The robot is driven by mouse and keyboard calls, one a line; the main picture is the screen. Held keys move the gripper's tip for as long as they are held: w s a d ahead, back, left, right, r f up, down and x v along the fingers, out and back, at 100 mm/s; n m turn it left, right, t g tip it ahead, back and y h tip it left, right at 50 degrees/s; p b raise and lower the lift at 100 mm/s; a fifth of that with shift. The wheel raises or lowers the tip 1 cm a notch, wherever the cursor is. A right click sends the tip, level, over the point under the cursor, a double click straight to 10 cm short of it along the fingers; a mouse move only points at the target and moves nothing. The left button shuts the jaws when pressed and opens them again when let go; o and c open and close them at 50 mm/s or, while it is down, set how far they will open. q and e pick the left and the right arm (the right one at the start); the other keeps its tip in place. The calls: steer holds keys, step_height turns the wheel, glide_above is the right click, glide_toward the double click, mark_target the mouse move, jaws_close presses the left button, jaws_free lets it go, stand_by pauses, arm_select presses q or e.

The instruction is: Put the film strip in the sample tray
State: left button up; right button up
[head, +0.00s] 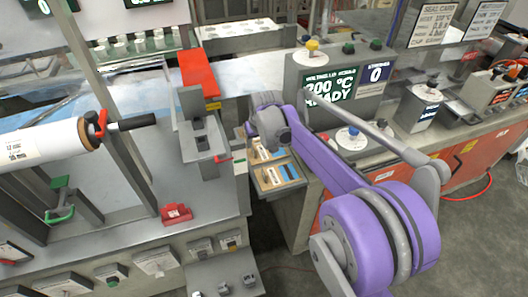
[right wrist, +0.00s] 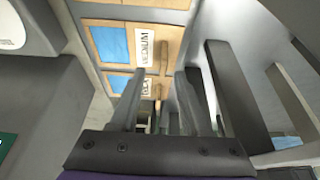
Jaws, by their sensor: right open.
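The wooden sample tray (head: 264,187) stands low in the gap between the two machines, with pale and blue inserts in its compartments. In the right wrist view the tray (right wrist: 169,17) shows blue panels and labels, one reading MEDIUM. My right gripper (head: 268,130) is above the tray's far end in the head view, its fingers mostly hidden by the wrist. In the right wrist view the gripper (right wrist: 160,98) is open, with no film strip visible between its fingers. I cannot pick out a separate film strip with certainty. My left gripper is not in view.
A grey bracketed fixture (head: 203,145) stands left of the tray, with a red block (head: 176,213) nearer. The control box with a temperature display (head: 328,88) is close on the right of my arm. A film roll (head: 45,143) is at left.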

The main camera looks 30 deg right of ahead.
mark_target(254, 147)
steer(key=x, duration=0.4)
steer(key=shift+w+a+f, duration=0.15)
steer(key=shift+f, duration=0.1)
steer(key=shift+c, duration=0.2)
jaws_close()
